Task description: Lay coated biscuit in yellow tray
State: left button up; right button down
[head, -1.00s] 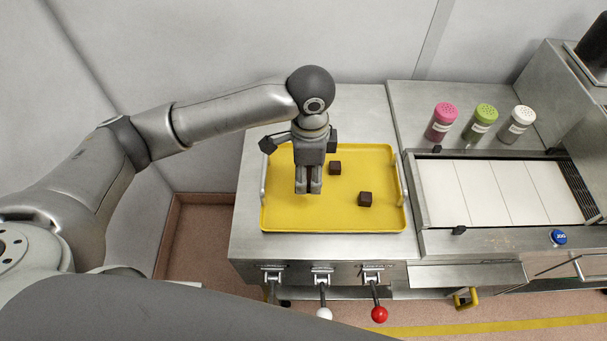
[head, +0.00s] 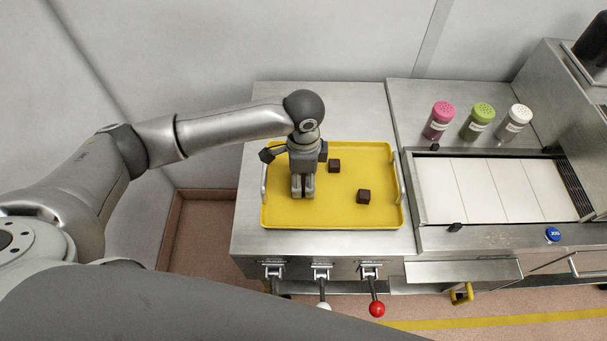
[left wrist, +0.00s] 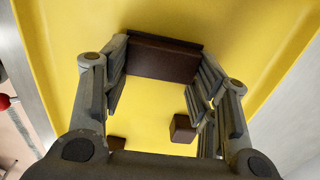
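The yellow tray (head: 345,222) lies on the steel counter, with two dark brown cubes on it, one near the back middle (head: 335,166) and one to the right (head: 363,196). My left gripper (head: 302,193) points down over the left part of the tray. In the left wrist view, a dark brown coated biscuit (left wrist: 160,60) sits between its fingertips, touched on both sides. The head view hides this biscuit behind the fingers. I cannot tell whether it touches the tray floor. My right gripper is out of view.
Pink, green and white-topped shakers (head: 482,122) stand on the right counter behind a white slatted belt (head: 495,190). Levers with a white and a red knob (head: 377,309) stick out in front.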

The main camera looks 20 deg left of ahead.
aim_at(304, 181)
pick_arm(q)
jog(key=shift+o, duration=1.3)
notch_tip(304, 181, up, 12)
jog(key=b, duration=0.2)
jog(key=shift+r, duration=0.15)
